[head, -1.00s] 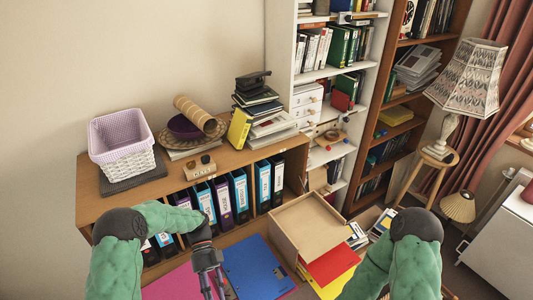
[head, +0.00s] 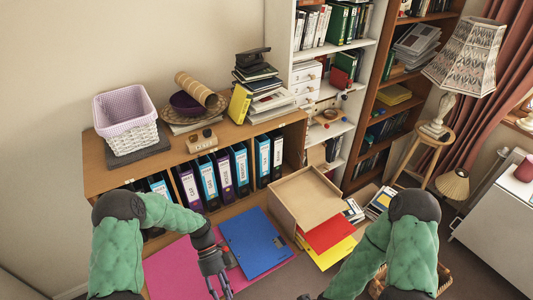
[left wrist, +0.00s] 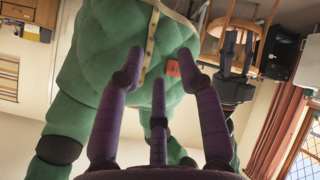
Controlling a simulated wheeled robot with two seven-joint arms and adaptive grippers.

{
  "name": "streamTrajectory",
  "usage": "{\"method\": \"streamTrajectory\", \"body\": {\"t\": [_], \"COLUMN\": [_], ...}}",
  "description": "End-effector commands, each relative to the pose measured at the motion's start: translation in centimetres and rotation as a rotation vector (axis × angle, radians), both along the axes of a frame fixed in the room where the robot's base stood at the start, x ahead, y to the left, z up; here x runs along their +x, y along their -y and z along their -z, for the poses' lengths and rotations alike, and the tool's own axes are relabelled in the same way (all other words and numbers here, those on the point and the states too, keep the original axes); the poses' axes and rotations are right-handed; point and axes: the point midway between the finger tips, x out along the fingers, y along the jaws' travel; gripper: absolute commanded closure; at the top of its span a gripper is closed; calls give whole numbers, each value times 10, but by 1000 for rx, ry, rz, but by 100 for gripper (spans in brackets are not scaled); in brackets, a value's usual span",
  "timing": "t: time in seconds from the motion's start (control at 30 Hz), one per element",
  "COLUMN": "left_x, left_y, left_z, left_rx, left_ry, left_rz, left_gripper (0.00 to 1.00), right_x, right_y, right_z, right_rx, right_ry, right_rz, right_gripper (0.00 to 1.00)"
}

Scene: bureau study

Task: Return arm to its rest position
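My left arm (head: 115,250) comes in at the lower left of the head view, bent at the elbow. My left gripper (head: 219,290) points down toward the bottom edge, in front of the pink and blue folders. In the left wrist view, its purple fingers (left wrist: 160,60) are spread apart with nothing between them, and my green arm shows behind them. My right arm (head: 408,250) is bent at the lower right of the head view. Its forearm runs down and left to the bottom edge. A dark tip shows there, but the right gripper is not clearly visible.
A wooden low shelf (head: 170,172) holds several binders, a white basket (head: 130,137) and stacked books. A pink folder (head: 172,272), a blue folder (head: 255,245) and an open wooden box (head: 303,200) lie before it. A lamp (head: 466,62) stands on a stool at right.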

Motion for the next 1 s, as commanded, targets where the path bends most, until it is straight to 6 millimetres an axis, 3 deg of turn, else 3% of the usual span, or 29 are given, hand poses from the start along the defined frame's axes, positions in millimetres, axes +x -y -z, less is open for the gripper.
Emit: {"method": "streamTrajectory", "body": {"t": [0.2, 0.5, 0.7, 1.0], "left_x": [-23, -49, -64, -76], "left_y": [12, 23, 25, 21], "left_z": [54, 105, 121, 123], "left_rx": [312, 670, 825, 906], "left_ry": [-16, -76, -161, -303], "left_rz": [-352, -944, -1366, -1825], "left_gripper": [64, 64, 64, 64], "right_x": [0, 0, 0, 0], "right_y": [0, 0, 0, 0], "right_z": [0, 0, 0, 0], "right_rx": [0, 0, 0, 0], "right_ry": [0, 0, 0, 0], "right_rz": [0, 0, 0, 0], "right_gripper": [60, 60, 60, 60]}}
